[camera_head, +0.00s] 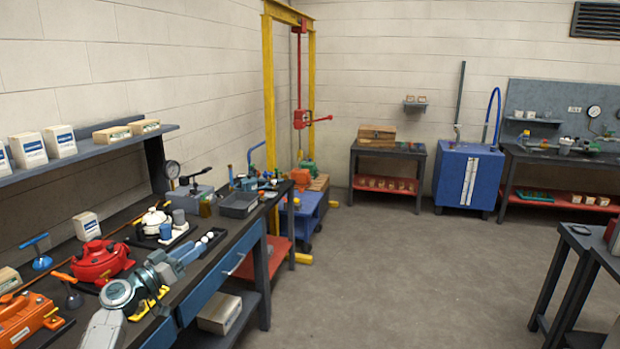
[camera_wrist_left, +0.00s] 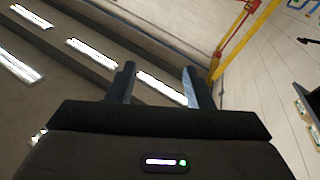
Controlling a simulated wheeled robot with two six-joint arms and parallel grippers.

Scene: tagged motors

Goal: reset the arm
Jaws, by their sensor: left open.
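My left arm (camera_head: 118,293) reaches in from the lower left over the front of the long workbench (camera_head: 222,262). Its left gripper (camera_head: 212,236) points away, over the bench near its front edge. In the left wrist view the two fingers of the left gripper (camera_wrist_left: 158,84) stand apart with nothing between them. That view looks up at ceiling lights (camera_wrist_left: 93,53) and the yellow frame. My right arm and gripper are not in view.
A red motor (camera_head: 100,262), an orange motor (camera_head: 25,318) and a white one (camera_head: 154,221) stand on the bench close to my left arm. A grey tray (camera_head: 238,205) lies beyond the gripper. A dark table (camera_head: 575,240) stands at right; the floor (camera_head: 400,270) between is clear.

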